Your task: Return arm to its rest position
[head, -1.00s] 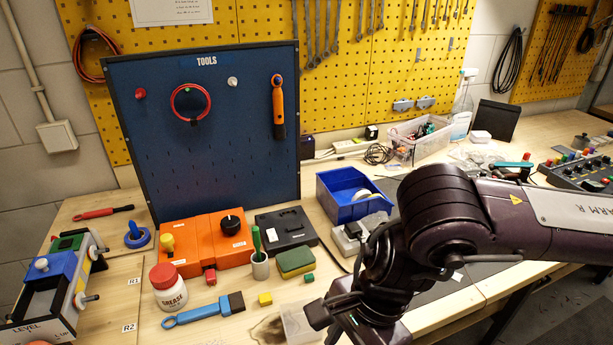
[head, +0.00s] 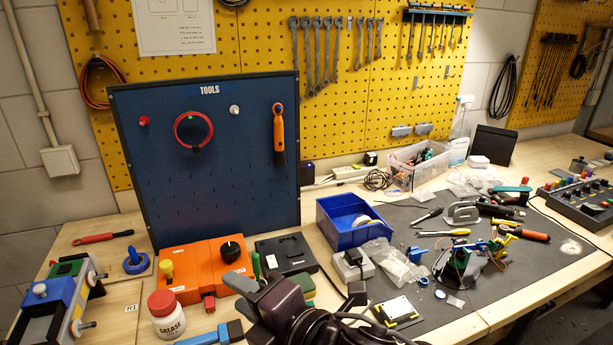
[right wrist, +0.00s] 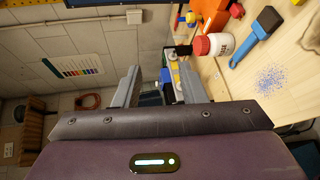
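My right arm reaches in from the bottom edge of the head view, low in the picture. Its dark gripper (head: 262,296) is over the front of the bench, just right of a blue-handled brush (head: 215,335) and in front of the orange block (head: 205,268). In the right wrist view the two grey fingers (right wrist: 158,84) stand apart with nothing gripped between them. The green sponge is partly hidden behind the gripper. My left gripper is in no view.
A blue tool board (head: 235,140) stands at the back. On the right, a grey mat (head: 500,290) carries tools and a small servo assembly (head: 457,265).

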